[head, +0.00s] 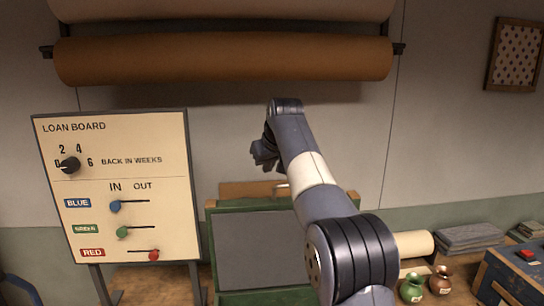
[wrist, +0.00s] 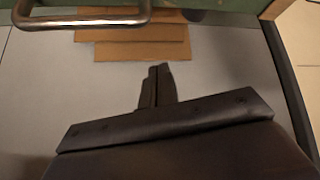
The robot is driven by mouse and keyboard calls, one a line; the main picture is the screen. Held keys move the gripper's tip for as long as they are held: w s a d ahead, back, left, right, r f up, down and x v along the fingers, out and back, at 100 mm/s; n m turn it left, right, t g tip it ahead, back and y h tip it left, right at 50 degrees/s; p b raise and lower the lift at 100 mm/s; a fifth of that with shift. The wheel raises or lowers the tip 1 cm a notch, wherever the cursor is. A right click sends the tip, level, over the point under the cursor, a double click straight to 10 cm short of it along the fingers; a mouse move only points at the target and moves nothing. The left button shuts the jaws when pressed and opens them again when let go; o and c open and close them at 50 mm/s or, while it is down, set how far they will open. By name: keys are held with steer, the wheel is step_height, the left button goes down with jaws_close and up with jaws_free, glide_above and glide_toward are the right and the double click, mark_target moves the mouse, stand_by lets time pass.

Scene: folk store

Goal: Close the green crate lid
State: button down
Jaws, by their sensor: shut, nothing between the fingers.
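The green crate (head: 211,255) stands low in the middle of the head view, partly hidden by my arm. A grey panel (head: 255,250) in a green frame faces me there; I cannot tell how far the lid is tilted. My gripper (head: 262,158) is above the crate's far edge, in front of the wall. In the wrist view its fingers (wrist: 156,82) are together and empty over a grey surface. A metal handle (wrist: 80,23) shows at the top left there, apart from the fingers, by a green strip (wrist: 200,5).
The loan board (head: 120,190) stands close at the left. Brown rolls (head: 225,60) hang above. Small pots (head: 412,288), a pale roll (head: 405,244), grey folded cloth (head: 468,238) and a blue box (head: 515,275) stand at the right. Flat brown pieces (wrist: 135,38) lie beyond my fingers.

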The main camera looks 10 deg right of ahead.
mark_target(271, 198)
steer(key=f, duration=0.2)
steer(key=s, duration=0.1)
steer(key=shift+d+f+b, duration=0.3)
steer(key=shift+f+b, duration=0.05)
steer(key=shift+f, duration=0.05)
steer(key=shift+s+d+f, duration=0.2)
steer(key=shift+s+d, duration=0.05)
steer(key=shift+s, duration=0.35)
steer(key=shift+s+f+b, duration=0.1)
steer(key=shift+f+b, duration=0.05)
steer(key=shift+b, duration=0.25)
